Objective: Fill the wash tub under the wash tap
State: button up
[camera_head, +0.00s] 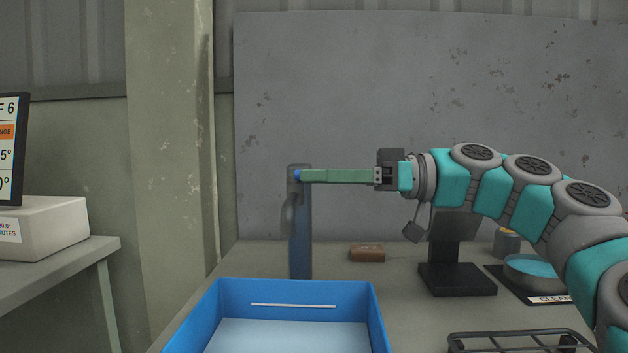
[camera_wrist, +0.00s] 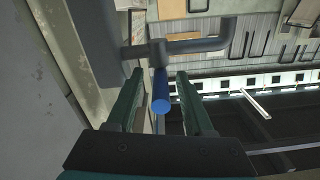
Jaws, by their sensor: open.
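The wash tap (camera_head: 300,225) is a grey-blue post standing behind the tub, with a curved spout on its left side. Its blue-tipped lever (camera_wrist: 160,92) points toward the wrist camera. My gripper (camera_head: 302,175) reaches in from the right at the tap's top. Its green fingers (camera_wrist: 160,75) are open, one on each side of the lever, with visible gaps. The blue wash tub (camera_head: 376,310) sits in front of the tap, with a pale line on its inner back wall. Its inside looks pale and flat; I cannot tell whether it holds water. No stream shows at the spout.
A brown block (camera_head: 367,253) lies right of the tap. Farther right are a black stand (camera_head: 457,279), a teal-topped round dish (camera_head: 533,272) and a dark wire rack (camera_head: 515,337). A side table (camera_head: 60,255) with a white box and screen stands left.

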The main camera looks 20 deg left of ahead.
jog(key=shift+s+a, duration=0.15)
jog(key=shift+a, duration=0.4)
grip_shut()
dwell(1.0)
